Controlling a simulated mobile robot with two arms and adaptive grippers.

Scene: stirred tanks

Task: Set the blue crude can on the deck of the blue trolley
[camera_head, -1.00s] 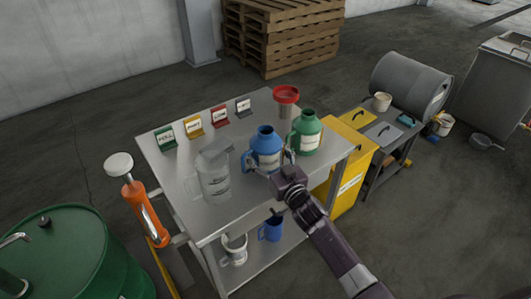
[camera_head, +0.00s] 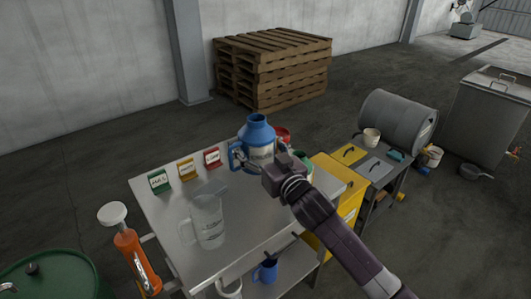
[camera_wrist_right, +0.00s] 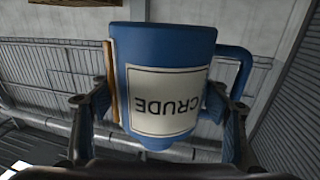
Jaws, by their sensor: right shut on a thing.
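The blue crude can (camera_head: 257,135) is held up above the far right part of the steel table, with its neck at the top. It also shows in the right wrist view (camera_wrist_right: 170,65), where its CRUDE label appears upside down. My right gripper (camera_head: 258,160) is shut on the can, its fingers on either side of the body in the wrist view (camera_wrist_right: 165,118). The can and gripper hide part of the green can (camera_head: 303,161) and the red-topped vessel (camera_head: 283,134). I see no blue trolley. My left gripper is not in view.
On the steel table (camera_head: 255,220) stand a clear jug (camera_head: 208,220) and several label signs (camera_head: 186,169). A blue mug (camera_head: 265,271) is on its lower shelf. A yellow cabinet (camera_head: 345,205) and a grey drum (camera_head: 398,120) are to the right. Open floor lies behind.

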